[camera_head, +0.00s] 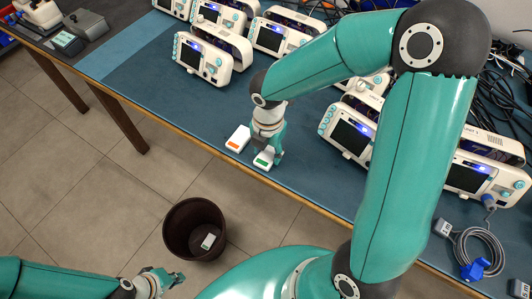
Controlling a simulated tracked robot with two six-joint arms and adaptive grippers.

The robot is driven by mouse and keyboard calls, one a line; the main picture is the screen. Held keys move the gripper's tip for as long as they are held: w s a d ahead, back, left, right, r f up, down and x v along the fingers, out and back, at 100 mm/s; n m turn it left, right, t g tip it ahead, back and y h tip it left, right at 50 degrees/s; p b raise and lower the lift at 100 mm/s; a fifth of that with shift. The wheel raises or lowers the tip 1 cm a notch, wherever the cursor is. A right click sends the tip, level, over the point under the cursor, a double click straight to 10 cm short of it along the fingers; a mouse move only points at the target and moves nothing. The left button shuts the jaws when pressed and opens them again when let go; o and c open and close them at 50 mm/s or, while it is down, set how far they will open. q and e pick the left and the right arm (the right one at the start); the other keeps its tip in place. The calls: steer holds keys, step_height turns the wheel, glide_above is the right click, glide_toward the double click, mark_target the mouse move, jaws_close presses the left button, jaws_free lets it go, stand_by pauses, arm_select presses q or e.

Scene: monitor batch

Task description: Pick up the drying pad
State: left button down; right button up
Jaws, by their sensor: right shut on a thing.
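My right gripper (269,152) points down at the front edge of the blue bench mat. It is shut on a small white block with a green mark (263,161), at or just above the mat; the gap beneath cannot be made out. A similar white block with an orange mark (238,139) lies just to the left. I cannot tell from the picture which of these is the drying pad. My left gripper (176,277) is low at the bottom of the view, away from the bench, with nothing visible in it. Its finger opening is too small to judge.
Several white monitors (203,58) stand along the bench (150,75). A dark round bin (195,229) on the tiled floor holds a small white item (208,241). A coiled grey cable (478,251) with a blue part lies at right. Black cables clutter the back right.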

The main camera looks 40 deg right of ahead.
mark_target(267, 154)
step_height(267, 154, up, 20)
steer(key=p, duration=0.2)
steer(key=shift+f, duration=0.25)
